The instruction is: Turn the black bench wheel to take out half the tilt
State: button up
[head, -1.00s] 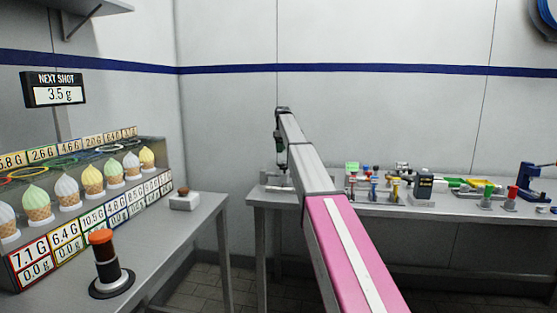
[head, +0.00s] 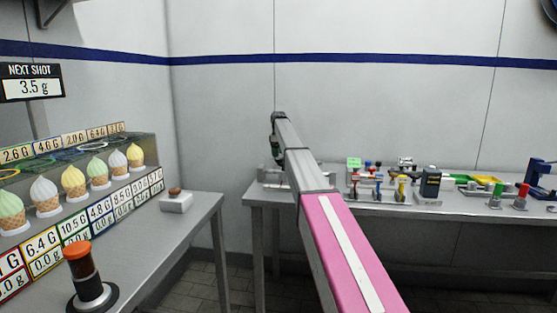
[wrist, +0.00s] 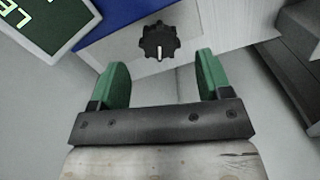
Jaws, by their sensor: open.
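The black bench wheel (wrist: 159,41) is a lobed knob with a white pointer mark, on a pale face below a blue edge in the wrist view. The mark points down in that picture. My gripper (wrist: 158,68) has two green fingers, apart and empty. The wheel lies just beyond the fingertips, roughly centred between them, and does not look gripped. In the head view my gripper (head: 275,158) is small and dark at the far end of my arm, over the left end of the back bench (head: 256,199). The wheel cannot be made out there.
A dark green display (wrist: 38,22) with pale letters is at the wrist view's upper left. Several small coloured fixtures and a dark box (head: 430,184) stand along the back bench. A button box (head: 176,201) sits nearby.

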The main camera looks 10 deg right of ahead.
aim_at(279, 160)
jog(key=shift+f, duration=1.85)
jog(key=c, duration=0.9)
jog(key=shift+m, duration=1.6)
jog(key=o, duration=0.9)
jog(key=shift+n, duration=0.3)
